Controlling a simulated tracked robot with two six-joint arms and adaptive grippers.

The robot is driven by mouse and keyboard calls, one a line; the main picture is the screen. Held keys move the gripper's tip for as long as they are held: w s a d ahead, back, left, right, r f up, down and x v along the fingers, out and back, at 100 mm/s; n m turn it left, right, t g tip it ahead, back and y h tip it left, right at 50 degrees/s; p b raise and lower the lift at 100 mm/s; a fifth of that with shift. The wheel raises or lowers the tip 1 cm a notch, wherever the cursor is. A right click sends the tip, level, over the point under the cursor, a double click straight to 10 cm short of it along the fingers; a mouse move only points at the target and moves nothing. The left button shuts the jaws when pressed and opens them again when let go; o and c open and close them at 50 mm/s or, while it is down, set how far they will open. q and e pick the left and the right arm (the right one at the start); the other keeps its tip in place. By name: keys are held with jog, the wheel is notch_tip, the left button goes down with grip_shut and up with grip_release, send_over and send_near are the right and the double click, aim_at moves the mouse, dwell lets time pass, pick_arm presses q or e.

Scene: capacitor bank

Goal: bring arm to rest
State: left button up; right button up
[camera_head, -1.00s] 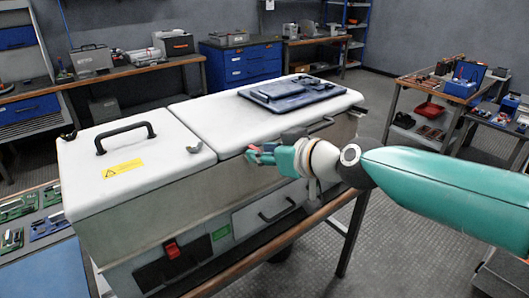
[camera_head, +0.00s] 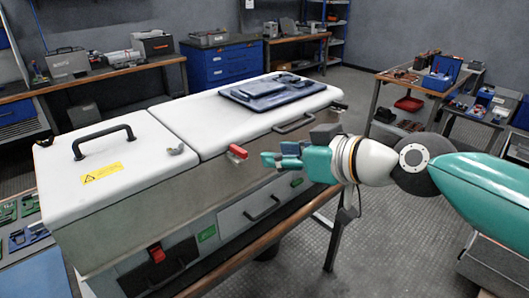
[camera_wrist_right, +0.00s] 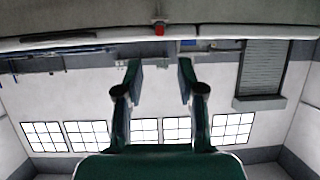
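My right gripper (camera_head: 276,160) is in front of the white-topped cabinet (camera_head: 120,222), to the right of a red handle (camera_head: 238,151) on the cabinet's upper front edge. A gap shows between fingertips and handle in the head view. In the right wrist view the gripper's two fingers (camera_wrist_right: 160,82) stand apart with nothing between them. A small red part (camera_wrist_right: 159,29) on the cabinet edge shows beyond them. My right arm reaches in from the right. My left gripper is not in view.
A dark blue tray (camera_head: 268,92) lies on the cabinet lid, beside a lid with a black handle (camera_head: 103,135). A lower red switch (camera_head: 156,254) is on the front. A cart (camera_head: 427,86) with parts stands at the back right. The floor (camera_head: 385,235) below the arm is clear.

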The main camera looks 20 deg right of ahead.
jog(key=shift+v, duration=0.8)
